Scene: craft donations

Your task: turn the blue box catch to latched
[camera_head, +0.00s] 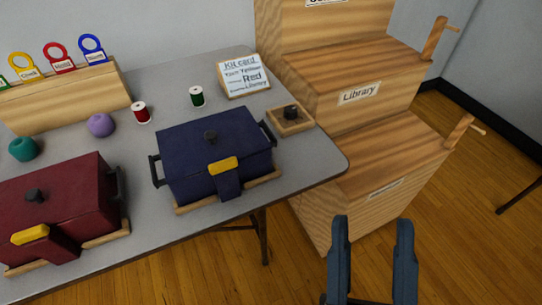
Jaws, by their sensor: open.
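The dark blue box (200,150) sits on a wooden base near the right end of the grey table, with a lid knob and side handles. Its yellow catch (223,166) lies nearly level across the top of a blue front tab (229,185). I cannot tell from this view whether the catch is latched. My gripper (373,228) is at the lower right, in front of the wooden drawer unit. Its two fingers are apart with nothing between them. It is well to the right of the blue box and clear of it.
A dark red box (60,205) with its own yellow catch stands left of the blue box. A small wooden tray (299,124), spools, a card (243,76) and yarn balls share the table (300,165). Stepped wooden drawers (350,125) rise at right.

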